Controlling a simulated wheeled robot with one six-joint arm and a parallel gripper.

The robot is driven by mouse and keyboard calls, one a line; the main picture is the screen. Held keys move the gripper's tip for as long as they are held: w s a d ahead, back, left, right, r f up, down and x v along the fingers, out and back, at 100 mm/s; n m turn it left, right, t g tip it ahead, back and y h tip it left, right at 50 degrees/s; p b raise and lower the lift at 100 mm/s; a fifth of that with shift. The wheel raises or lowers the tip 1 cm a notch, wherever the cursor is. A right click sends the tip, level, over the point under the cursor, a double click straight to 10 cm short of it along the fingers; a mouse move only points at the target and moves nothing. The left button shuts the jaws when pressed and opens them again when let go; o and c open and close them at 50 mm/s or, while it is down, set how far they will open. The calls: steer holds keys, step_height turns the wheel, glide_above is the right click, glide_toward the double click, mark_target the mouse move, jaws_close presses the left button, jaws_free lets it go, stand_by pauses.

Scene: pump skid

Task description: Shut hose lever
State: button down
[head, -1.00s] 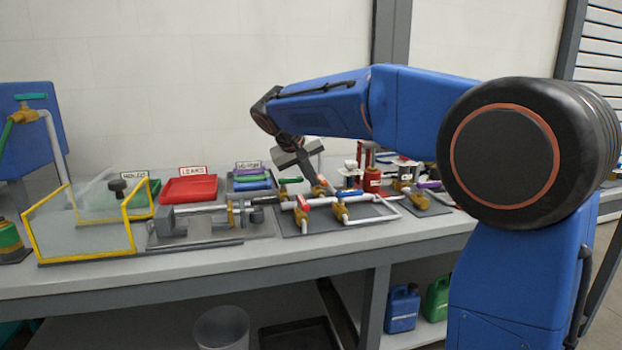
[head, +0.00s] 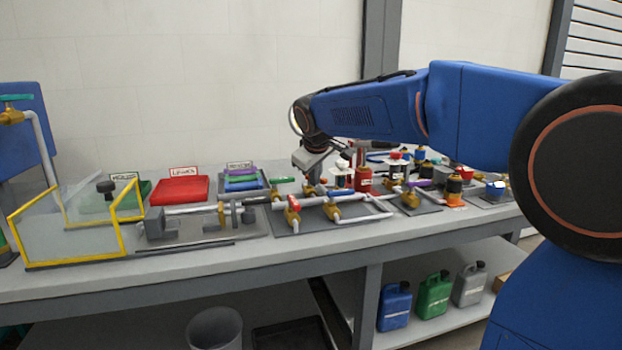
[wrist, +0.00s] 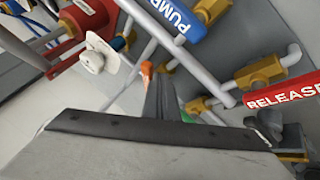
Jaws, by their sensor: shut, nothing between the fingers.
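No label reading "hose" is legible, so I cannot tell for certain which lever is the hose lever. A tap with a teal lever (head: 16,97) stands at the far left, well away from my gripper. On the pipe board are a red lever (head: 294,202), marked RELEASE in the wrist view (wrist: 285,92), and a blue lever (head: 346,193), marked PUMP there (wrist: 177,17). A green lever (head: 283,180) lies behind them. A purple lever (head: 418,184) is farther right. My gripper (wrist: 160,95) is shut and empty, above the pipe board's back part; its fingertips partly hide the pipes behind.
Red tray (head: 180,190), green tray (head: 120,195) and yellow-framed clear guard (head: 75,225) stand on the bench's left. A red cylinder (head: 363,178) and other fittings crowd right of my gripper. A bare bench strip (head: 300,250) runs along the front.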

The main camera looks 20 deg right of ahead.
mark_target(322, 178)
steer(key=shift+d, duration=0.65)
steer(key=shift+w+d+n, duration=0.15)
steer(key=shift+d+n, duration=0.15)
steer(key=shift+d, duration=0.15)
steer(key=shift+w+d+n+y, duration=0.15)
steer(key=shift+d+n+y, duration=0.2)
steer(key=shift+n+y, duration=0.3)
steer(key=shift+w+d+n+y, duration=0.15)
steer(key=shift+d+n+y, duration=0.25)
steer(key=shift+n, duration=0.35)
steer(key=shift+a, duration=0.2)
steer(key=shift+w+a, duration=0.1)
steer(key=shift+a, duration=0.05)
steer(key=shift+w+a, duration=0.4)
steer(key=shift+a, duration=0.05)
